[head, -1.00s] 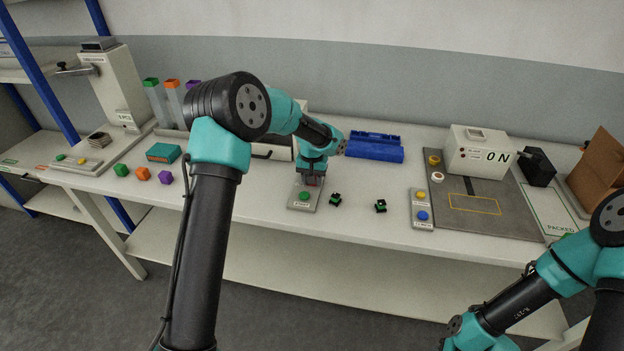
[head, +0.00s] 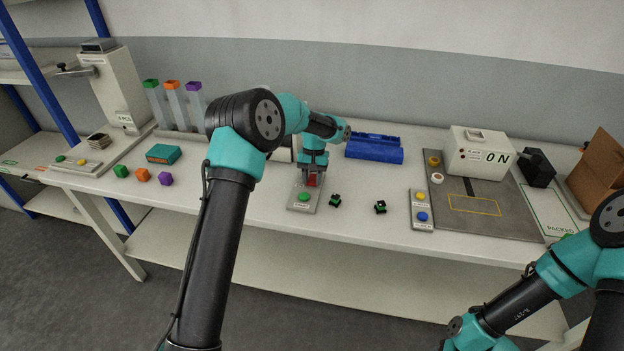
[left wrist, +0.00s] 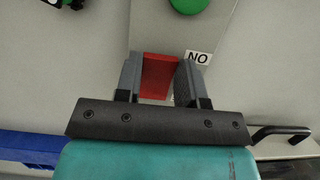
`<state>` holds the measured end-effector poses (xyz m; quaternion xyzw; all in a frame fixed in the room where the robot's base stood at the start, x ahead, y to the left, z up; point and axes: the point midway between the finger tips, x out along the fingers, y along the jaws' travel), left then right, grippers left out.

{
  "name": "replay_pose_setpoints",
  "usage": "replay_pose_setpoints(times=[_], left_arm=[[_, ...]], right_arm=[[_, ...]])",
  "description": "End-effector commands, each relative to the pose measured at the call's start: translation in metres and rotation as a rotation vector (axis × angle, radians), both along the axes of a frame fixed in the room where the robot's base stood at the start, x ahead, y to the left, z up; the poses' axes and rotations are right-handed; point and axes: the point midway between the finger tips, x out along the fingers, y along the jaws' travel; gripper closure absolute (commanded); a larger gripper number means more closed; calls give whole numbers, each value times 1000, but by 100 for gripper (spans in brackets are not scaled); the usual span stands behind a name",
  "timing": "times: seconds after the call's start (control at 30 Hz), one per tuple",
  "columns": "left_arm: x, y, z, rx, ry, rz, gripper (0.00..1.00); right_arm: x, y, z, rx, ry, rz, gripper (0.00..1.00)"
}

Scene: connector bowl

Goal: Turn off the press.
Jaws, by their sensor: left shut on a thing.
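A grey control plate (head: 300,199) with a green button (head: 304,197) lies near the middle of the table. A red block-like switch part (left wrist: 158,72) stands on this plate. My left gripper (head: 312,182) is over the plate's far end. In the left wrist view my left gripper (left wrist: 161,78) has the red part between its two fingers and is shut on it. My right gripper is out of view; only my right arm's links show.
A white box marked "ON" (head: 478,152) stands on a grey mat at the right. A two-button panel (head: 422,210) is left of the mat. A blue tray (head: 374,149) is behind; coloured cubes (head: 142,175) are left.

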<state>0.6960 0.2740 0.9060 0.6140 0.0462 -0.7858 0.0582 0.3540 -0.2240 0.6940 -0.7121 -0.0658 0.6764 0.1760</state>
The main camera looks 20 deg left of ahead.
Motion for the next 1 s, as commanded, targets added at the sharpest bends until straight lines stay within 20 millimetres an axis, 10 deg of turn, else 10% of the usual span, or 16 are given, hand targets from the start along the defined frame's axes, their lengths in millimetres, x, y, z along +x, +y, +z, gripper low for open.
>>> replay_pose_setpoints(times=[0.37,0.4,0.63,1.0], left_arm=[[1,0,0,-3,15,0,88],[1,0,0,-3,15,0,60],[0,0,0,-3,15,-1,38],[2,0,5,-3,13,-1,38]], right_arm=[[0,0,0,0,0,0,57],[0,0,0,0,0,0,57],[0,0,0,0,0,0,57],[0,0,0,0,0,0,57]])
